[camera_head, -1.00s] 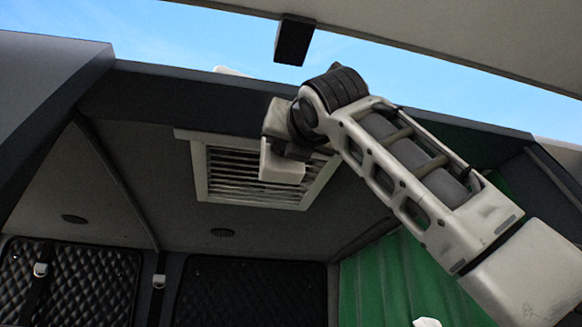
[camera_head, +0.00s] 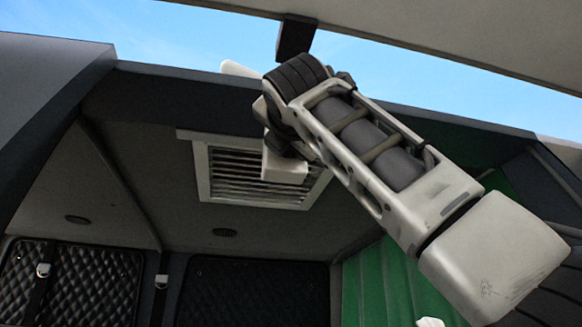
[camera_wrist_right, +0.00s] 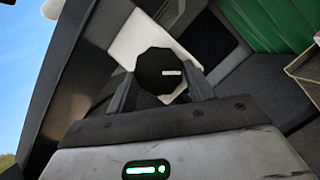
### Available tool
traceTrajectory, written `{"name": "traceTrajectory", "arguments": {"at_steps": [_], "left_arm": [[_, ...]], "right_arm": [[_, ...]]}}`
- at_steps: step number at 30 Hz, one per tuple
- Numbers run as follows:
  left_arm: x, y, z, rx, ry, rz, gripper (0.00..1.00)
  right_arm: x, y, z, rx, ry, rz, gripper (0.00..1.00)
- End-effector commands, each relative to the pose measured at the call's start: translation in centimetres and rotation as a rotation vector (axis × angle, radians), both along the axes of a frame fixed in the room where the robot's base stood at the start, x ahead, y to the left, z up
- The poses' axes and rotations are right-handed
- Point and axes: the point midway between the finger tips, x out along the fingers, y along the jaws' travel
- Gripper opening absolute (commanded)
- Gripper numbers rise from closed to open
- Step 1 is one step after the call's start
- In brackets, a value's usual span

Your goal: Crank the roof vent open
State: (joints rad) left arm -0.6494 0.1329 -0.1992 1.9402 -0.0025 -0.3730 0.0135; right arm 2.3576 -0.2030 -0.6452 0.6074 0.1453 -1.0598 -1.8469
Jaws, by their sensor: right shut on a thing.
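The roof vent (camera_head: 203,172) is a pale square frame with slats in the dark ceiling, left of my right arm in the head view. A white block (camera_head: 285,168) hangs in front of its right part. In the right wrist view, my right gripper (camera_wrist_right: 162,86) is shut on a black many-sided knob (camera_wrist_right: 158,66), with one dark finger on each side. A white piece (camera_wrist_right: 128,42) shows behind the knob. My right wrist hides the knob in the head view, and I cannot tell how it joins the vent. My left gripper is not in view.
The dark roof edge (camera_head: 160,88) runs just behind my right wrist. The raised tailgate (camera_head: 450,35) hangs above, with a black block (camera_head: 294,38) close over the wrist. A green curtain (camera_head: 375,285) hangs at the right. Quilted dark panels (camera_head: 250,292) stand at the back.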

Motion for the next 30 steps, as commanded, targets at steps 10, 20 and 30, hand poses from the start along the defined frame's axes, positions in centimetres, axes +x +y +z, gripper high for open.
{"name": "traceTrajectory", "arguments": {"at_steps": [10, 20, 30], "left_arm": [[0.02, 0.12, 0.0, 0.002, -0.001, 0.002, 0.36], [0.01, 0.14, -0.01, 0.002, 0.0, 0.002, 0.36], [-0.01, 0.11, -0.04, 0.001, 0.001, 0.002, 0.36]], "right_arm": [[-0.14, 0.15, 0.14, 0.102, 0.018, 0.002, 0.29], [-0.11, 0.12, 0.14, 0.109, 0.019, 0.002, 0.29], [-0.08, 0.1, 0.12, 0.108, 0.02, 0.001, 0.73]]}}
